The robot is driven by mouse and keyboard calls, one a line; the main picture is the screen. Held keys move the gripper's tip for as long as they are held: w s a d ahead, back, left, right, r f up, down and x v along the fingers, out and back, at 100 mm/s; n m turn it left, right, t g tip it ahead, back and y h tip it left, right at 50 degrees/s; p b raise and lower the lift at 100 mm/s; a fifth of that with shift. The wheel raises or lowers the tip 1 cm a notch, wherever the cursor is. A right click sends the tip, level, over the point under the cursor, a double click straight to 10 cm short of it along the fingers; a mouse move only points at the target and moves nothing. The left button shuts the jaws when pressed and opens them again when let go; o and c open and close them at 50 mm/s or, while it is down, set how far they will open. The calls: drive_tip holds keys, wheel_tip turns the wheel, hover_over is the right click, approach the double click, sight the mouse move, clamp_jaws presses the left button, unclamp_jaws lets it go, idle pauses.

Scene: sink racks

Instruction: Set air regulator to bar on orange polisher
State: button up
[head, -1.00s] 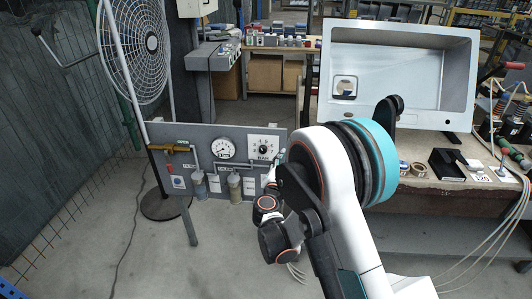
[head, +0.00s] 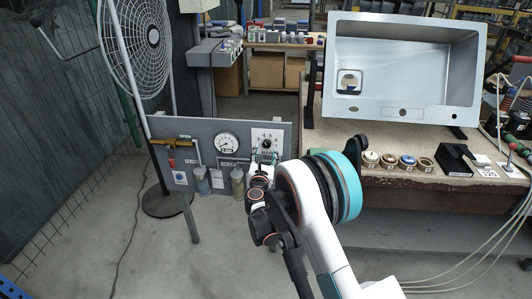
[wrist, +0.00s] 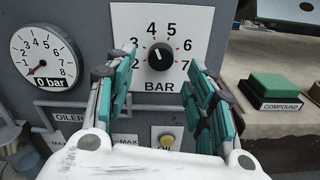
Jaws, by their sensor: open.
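The dial also shows on the grey panel in the head view (head: 266,142), partly behind my gripper (head: 262,158). In the wrist view my gripper (wrist: 158,85) is open, with its teal-padded fingers on either side of the knob, apart from it as far as I can see. The pressure gauge (wrist: 43,57) reads 0 bar, with a red needle at the 0. I cannot make out an orange polisher.
The panel carries a brass valve (head: 172,141) and filter bowls (head: 201,180). A yellow button (wrist: 167,140) sits below the dial. A bench (head: 400,178) with a steel sink (head: 400,70) and a green compound block (wrist: 275,86) stands to the right. A fan (head: 132,40) stands left.

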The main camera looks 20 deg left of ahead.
sight(267, 146)
drive_tip(key=shift+b+x, duration=0.4)
drive_tip(key=shift+x, duration=1.45)
drive_tip(key=shift+d, duration=0.1)
drive_tip(key=c, duration=1.1)
